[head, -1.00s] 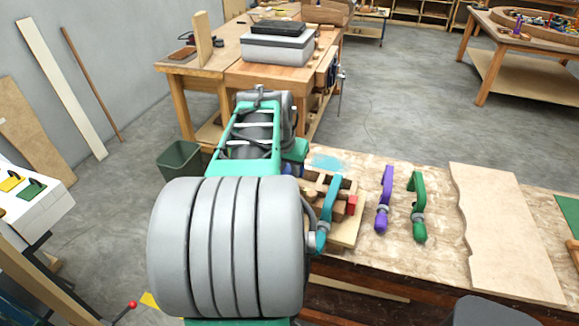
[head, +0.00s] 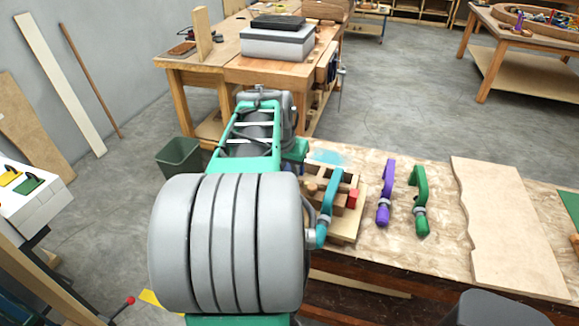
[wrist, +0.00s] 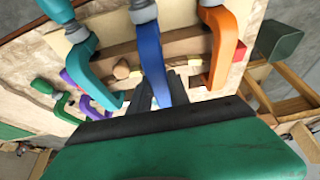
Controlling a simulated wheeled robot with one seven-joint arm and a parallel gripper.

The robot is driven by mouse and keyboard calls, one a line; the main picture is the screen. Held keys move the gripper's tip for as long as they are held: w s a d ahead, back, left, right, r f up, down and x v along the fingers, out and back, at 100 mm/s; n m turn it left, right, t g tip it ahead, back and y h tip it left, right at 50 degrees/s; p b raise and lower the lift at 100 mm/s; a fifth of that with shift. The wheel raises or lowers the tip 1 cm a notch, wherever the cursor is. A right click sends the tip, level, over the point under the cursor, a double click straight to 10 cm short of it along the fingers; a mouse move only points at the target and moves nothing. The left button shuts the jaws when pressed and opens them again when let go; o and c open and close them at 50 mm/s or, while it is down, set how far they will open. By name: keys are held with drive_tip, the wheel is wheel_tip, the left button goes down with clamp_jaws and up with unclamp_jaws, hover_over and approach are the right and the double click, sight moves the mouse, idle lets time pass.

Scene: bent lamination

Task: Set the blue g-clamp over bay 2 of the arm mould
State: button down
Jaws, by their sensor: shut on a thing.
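The blue g-clamp (wrist: 151,55) is in the middle of the wrist view, with my gripper (wrist: 158,92) shut on it. Its frame lies across the wooden arm mould (wrist: 185,47), between a teal clamp (wrist: 92,70) on the left and an orange clamp (wrist: 219,45) on the right. I cannot tell whether the blue clamp touches the mould. In the head view the mould (head: 345,228) shows on the bench beside my arm with the teal clamp (head: 329,200) on it. My arm hides the gripper and blue clamp there.
A purple clamp (head: 385,190) and a green clamp (head: 419,198) lie on the bench right of the mould. A red block (head: 352,198) sits at the mould's right end. A wavy-edged board (head: 510,230) lies further right. A dark bin (head: 180,158) stands on the floor.

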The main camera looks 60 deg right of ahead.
drive_tip(key=shift+s+a+f+b, duration=0.15)
drive_tip(key=shift+f+b, duration=0.4)
drive_tip(key=shift+f, duration=0.4)
drive_tip(key=shift+w+a+f+b, duration=0.1)
drive_tip(key=shift+f+b, duration=0.45)
drive_tip(key=shift+f, duration=0.4)
drive_tip(key=shift+s+f, duration=0.1)
drive_tip(key=shift+f, duration=0.1)
drive_tip(key=c, duration=1.6)
unclamp_jaws()
drive_tip(key=shift+o, duration=0.8)
drive_tip(key=shift+d, duration=0.15)
drive_tip(key=o, duration=0.3)
drive_tip(key=shift+r, duration=0.25)
drive_tip(key=shift+r, duration=0.1)
drive_tip(key=v, duration=0.7)
drive_tip(key=shift+r, duration=0.35)
